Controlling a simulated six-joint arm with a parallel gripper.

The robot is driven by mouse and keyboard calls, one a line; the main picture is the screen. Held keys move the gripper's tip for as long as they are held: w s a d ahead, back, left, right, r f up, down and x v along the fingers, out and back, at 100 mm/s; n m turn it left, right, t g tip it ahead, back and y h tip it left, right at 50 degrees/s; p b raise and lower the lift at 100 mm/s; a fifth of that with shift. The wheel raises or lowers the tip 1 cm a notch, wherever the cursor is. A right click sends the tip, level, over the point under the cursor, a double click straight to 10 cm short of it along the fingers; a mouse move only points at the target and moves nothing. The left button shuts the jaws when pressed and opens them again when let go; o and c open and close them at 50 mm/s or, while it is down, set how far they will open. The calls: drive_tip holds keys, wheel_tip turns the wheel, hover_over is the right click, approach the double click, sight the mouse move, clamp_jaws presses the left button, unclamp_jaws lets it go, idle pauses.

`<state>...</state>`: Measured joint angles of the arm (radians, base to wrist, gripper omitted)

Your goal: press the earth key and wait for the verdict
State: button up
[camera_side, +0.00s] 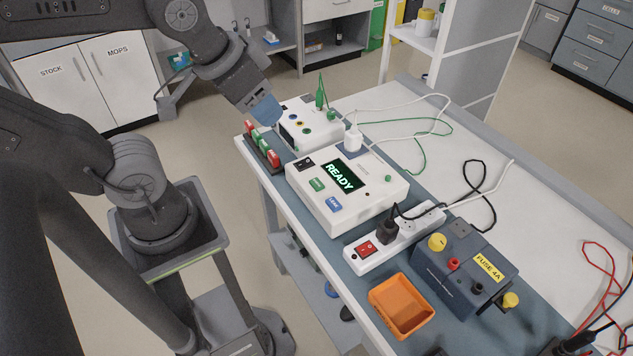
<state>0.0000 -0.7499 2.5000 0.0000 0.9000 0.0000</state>
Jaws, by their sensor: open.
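A white tester (370,205) stands on the bench, its dark screen (341,175) reading READY in green letters. On its front panel are a green key (317,184) and a blue key (334,204); the lettering on the green one is too small to read surely. A dark rocker switch (303,163) sits above them. My gripper (264,112) is open, up and to the left of the tester, near the smaller white unit at the back. It is apart from both keys. One bluish finger shows clearly; the other is mostly hidden.
A white unit (308,138) with coloured sockets and a green clip stands behind the tester. A rack of red and green pieces (262,150) lines the left edge. A power strip (378,248), orange tray (401,303) and dark fuse box (462,268) stand in front. Cables cross the right side.

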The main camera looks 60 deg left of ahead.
clamp_jaws()
idle(1.5)
